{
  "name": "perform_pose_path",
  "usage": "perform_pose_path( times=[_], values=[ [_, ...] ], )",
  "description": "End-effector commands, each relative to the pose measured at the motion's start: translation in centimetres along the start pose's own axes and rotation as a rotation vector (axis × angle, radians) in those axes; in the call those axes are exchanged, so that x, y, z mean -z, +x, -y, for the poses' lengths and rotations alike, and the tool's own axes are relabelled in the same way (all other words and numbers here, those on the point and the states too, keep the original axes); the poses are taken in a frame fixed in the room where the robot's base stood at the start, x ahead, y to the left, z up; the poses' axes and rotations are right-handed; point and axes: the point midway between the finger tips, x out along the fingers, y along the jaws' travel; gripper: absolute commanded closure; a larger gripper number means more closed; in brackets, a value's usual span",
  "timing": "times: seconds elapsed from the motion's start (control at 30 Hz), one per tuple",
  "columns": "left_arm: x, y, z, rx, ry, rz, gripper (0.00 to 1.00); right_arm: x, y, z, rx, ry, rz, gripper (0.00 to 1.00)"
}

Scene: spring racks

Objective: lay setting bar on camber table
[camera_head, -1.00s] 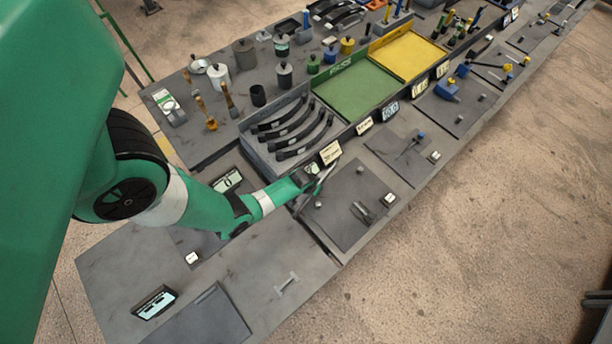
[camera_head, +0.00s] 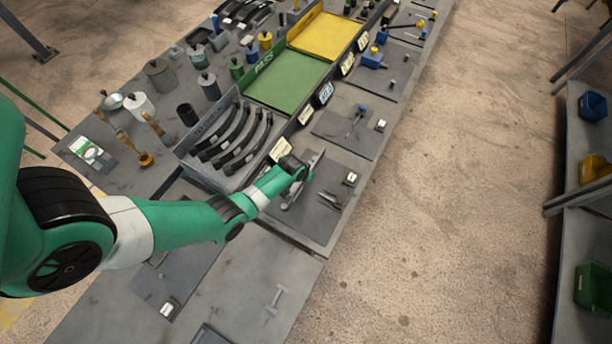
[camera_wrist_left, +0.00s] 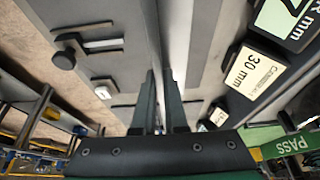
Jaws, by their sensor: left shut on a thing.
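My left gripper (camera_head: 298,186) reaches over the front of the bench. In the left wrist view its two fingers (camera_wrist_left: 162,100) are shut on a long thin grey bar, the setting bar (camera_wrist_left: 174,35), which runs away from the fingertips. In the head view the bar (camera_head: 317,163) shows as a pale strip above a dark plate; whether it touches the plate is unclear. That plate, apparently the camber table (camera_head: 334,212), carries a small bracket (camera_head: 328,199) and a white tag (camera_head: 350,179). My right gripper is out of view.
A grey tray of curved black springs (camera_head: 205,172) lies behind the arm. Beyond are a green PASS tray (camera_head: 288,82) and a yellow tray (camera_head: 327,37). Number cards, including a 30 mm card (camera_wrist_left: 254,72), stand along the tray edge.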

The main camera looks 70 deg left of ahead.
Motion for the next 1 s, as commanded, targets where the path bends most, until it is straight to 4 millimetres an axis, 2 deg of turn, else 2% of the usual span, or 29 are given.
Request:
perform_pose_path(
  times=[0.03,0.1,0.43,1.0],
  values=[
    [-0.2,1.1,0.0,0.000,0.000,-0.005,1.00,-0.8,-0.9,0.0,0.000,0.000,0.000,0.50],
    [-0.6,1.9,0.0,0.000,0.000,-0.005,1.00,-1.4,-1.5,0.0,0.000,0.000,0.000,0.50],
    [-1.9,5.2,0.0,-0.001,0.000,-0.006,1.00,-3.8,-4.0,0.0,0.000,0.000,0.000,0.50],
    [-2.2,5.8,0.0,-0.001,0.000,-0.006,1.00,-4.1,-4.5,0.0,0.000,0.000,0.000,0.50]
  ],
)
